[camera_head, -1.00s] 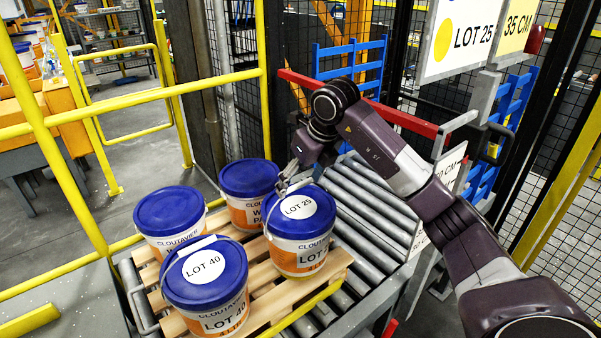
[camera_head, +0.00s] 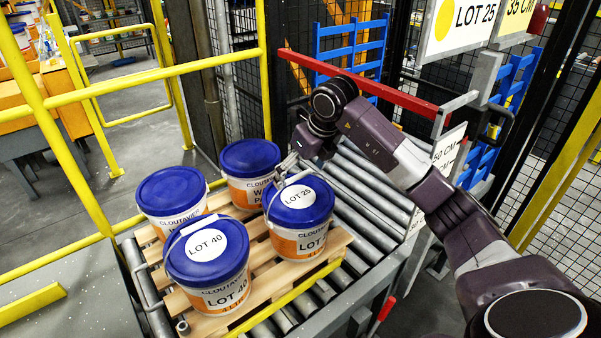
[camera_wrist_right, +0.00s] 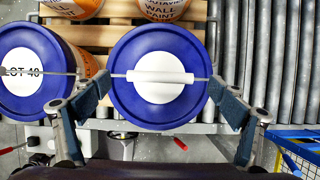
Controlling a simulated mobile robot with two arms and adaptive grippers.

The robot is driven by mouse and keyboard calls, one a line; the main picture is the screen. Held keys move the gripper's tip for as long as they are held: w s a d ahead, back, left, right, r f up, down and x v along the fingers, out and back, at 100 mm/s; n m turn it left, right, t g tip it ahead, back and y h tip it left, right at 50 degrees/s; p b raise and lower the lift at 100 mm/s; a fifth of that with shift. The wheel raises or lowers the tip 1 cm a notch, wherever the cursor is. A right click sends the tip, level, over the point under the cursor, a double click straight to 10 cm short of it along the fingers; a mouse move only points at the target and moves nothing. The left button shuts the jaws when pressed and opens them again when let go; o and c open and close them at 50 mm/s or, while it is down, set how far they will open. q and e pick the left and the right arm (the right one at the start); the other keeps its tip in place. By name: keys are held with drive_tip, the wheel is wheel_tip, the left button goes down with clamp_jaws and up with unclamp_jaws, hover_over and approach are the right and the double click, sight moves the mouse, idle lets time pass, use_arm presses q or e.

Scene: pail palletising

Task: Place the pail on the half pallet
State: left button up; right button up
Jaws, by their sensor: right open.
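The LOT 25 pail (camera_head: 300,243), white and orange with a blue lid, stands upright on the wooden half pallet (camera_head: 337,239). My right gripper (camera_head: 284,172) is at the far-left edge of its lid. In the right wrist view the fingers of this gripper (camera_wrist_right: 160,84) are spread over the blue lid (camera_wrist_right: 128,96). The wire handle with a white grip (camera_wrist_right: 160,76) crosses the lid between them. Three other blue-lidded pails stand on the pallet: the LOT 40 pail (camera_head: 215,285) in front, one at left (camera_head: 172,193) and one at the back (camera_head: 250,162). My left gripper is out of view.
The pallet lies on a roller conveyor (camera_head: 365,195), whose rollers are bare at the right. Yellow railings (camera_head: 160,78) run along the left. A red bar (camera_head: 360,86), blue racks (camera_head: 350,55) and sign boards (camera_head: 485,20) stand behind and right.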

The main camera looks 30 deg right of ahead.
drive_tip(key=b+v, duration=0.2)
drive_tip(key=v, duration=1)
idle(0.4)
